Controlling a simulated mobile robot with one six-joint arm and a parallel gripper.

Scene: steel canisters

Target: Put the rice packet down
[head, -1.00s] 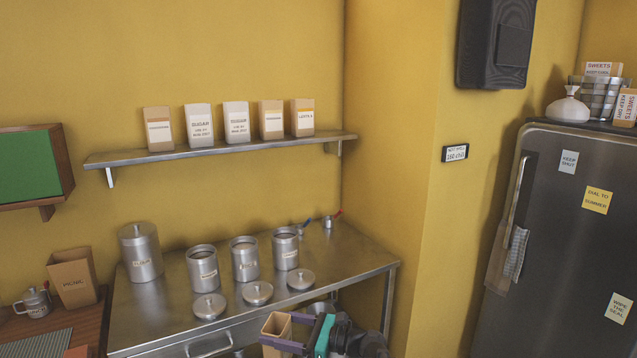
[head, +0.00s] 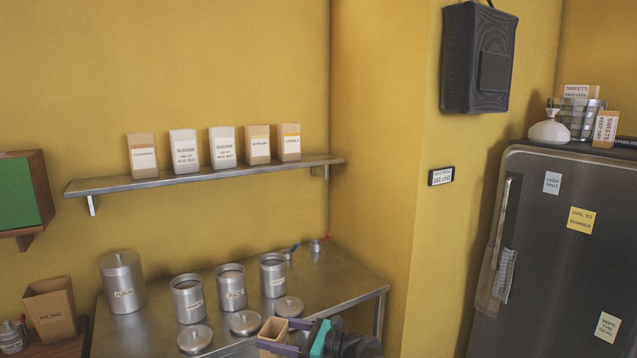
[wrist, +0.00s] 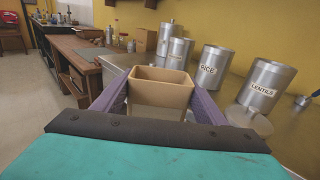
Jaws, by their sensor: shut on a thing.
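My gripper (wrist: 160,98) is shut on an open-topped tan packet, taken as the rice packet (wrist: 160,90), between its purple fingers. In the head view the packet (head: 271,333) shows at the bottom, in front of the steel counter (head: 345,285). The head view does not settle whether it touches the counter. The rice canister (head: 232,288) stands open behind it, with a readable label in the wrist view (wrist: 208,69). The lentils canister (wrist: 265,86) is to its right.
Lids (head: 245,322) lie in front of the open canisters. A lidded canister (head: 122,282) stands at the left. Several packets (head: 186,151) stand on the wall shelf (head: 210,175). Bare counter shows at the right. A fridge (head: 560,240) is farther right.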

